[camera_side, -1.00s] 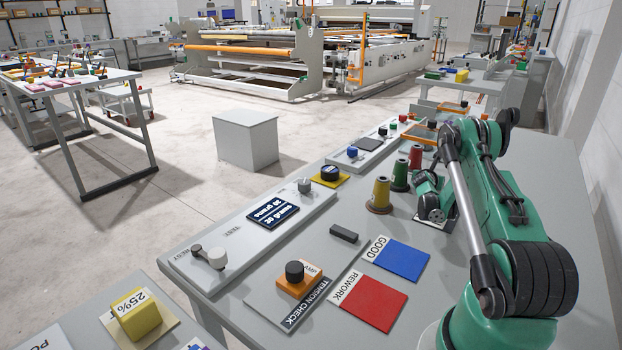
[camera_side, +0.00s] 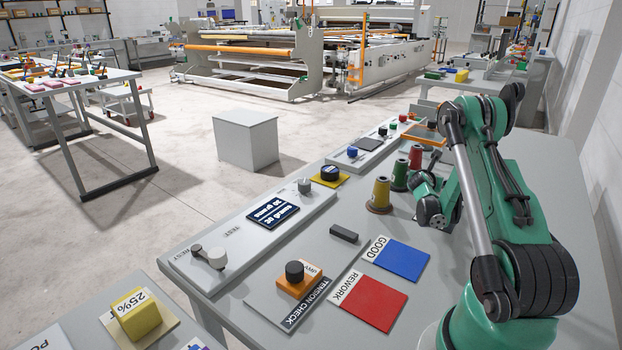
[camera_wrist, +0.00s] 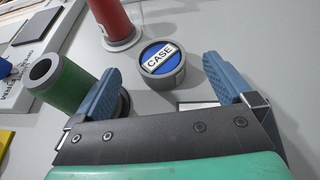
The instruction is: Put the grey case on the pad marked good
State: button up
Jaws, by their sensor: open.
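In the wrist view a round grey case (camera_wrist: 163,83) with a blue top labelled CASE sits upright on the grey bench. My gripper (camera_wrist: 164,68) is open, its two blue fingers spread, one at either side of the case in the picture. The case is not between closed fingers, and I cannot tell its exact distance from them. I cannot make the case out in the side view. There, my wrist (camera_side: 430,211) is low near the thread spools, behind the pads. The blue pad (camera_side: 403,261) beside the GOOD label lies flat and looks bare.
A red pad (camera_side: 373,304) marked REWORK lies in front of the blue one. A dark bar (camera_side: 344,234) lies left of them. A green spool (camera_wrist: 65,83) and a red spool (camera_wrist: 112,18) stand close to the case.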

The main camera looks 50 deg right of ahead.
jog(key=shift+v, duration=1)
jog(key=shift+r, duration=2.35)
notch_tip(320, 180, down, 5)
jog(key=shift+d+r, duration=0.1)
jog(key=x, duration=0.7)
jog(key=shift+d+f, duration=0.2)
jog(key=shift+f, duration=0.05)
